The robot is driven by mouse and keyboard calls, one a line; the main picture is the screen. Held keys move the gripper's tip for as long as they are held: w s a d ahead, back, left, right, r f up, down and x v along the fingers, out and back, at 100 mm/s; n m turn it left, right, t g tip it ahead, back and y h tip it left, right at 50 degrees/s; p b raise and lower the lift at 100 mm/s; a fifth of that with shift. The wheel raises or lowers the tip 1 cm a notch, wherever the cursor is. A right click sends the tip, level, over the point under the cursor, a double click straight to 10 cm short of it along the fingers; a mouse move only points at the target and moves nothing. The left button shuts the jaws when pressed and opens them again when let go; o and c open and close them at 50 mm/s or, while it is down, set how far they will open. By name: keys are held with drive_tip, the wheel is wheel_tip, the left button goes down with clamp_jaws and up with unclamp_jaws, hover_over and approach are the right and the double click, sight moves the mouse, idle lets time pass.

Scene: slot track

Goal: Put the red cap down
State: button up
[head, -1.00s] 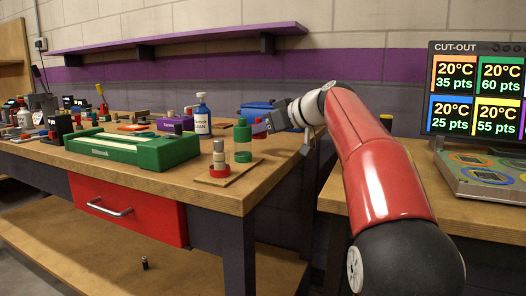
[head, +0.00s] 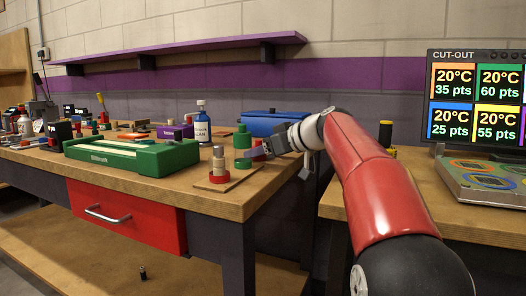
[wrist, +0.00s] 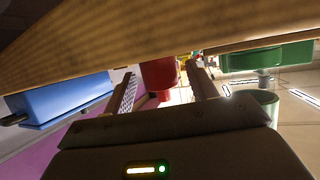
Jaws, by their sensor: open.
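The red cap (head: 258,151) is at the right end of the bench, just right of the green cylinders and partly hidden by them. In the wrist view, which looks inverted, the red cap (wrist: 158,73) appears upright against the wooden bench top, in the gap between my finger tips. My gripper (head: 268,149) reaches in low over the bench from the right. Its two fingers are spread in the wrist view (wrist: 163,78), one on each side of the cap, with visible gaps. Whether a finger touches the cap cannot be told.
Green cylinders (head: 242,150) stand close left of the cap. A wooden board (head: 228,181) with a red-based stack (head: 219,163) is nearer the front edge. A blue box (head: 272,122) lies behind. A green track case (head: 130,153) and white bottle (head: 202,125) are further left.

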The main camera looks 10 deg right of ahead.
drive_tip(key=shift+r, duration=0.15)
drive_tip(key=v, duration=1.2)
